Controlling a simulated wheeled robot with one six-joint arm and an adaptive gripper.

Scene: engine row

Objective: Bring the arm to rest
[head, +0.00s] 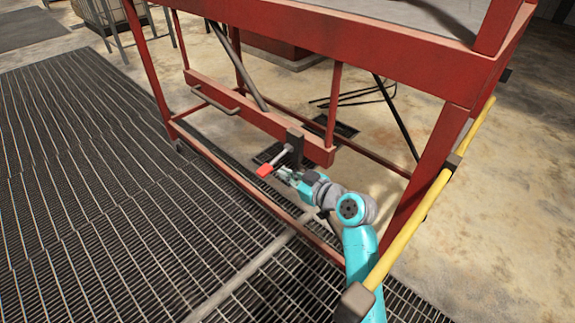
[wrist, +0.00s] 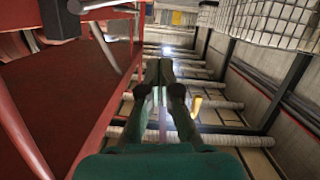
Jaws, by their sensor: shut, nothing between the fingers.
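My gripper (head: 284,175) is at the end of the teal and grey arm, low beside the red frame. Its fingers are shut with nothing between them. In the wrist view the fingers of my gripper (wrist: 159,68) come together at the middle. A lever with a red tip (head: 264,170) sticks out from a dark block (head: 294,147) on the red beam, just left of and above my fingers. The pictures do not clearly show whether they touch. In the wrist view the dark block (wrist: 60,20) is at the upper left.
A red steel frame (head: 452,140) stands around and above my arm, with a lower red rail (head: 245,185) close by. A yellow bar (head: 415,222) runs beside my arm on the right. Open floor grating (head: 90,190) lies to the left.

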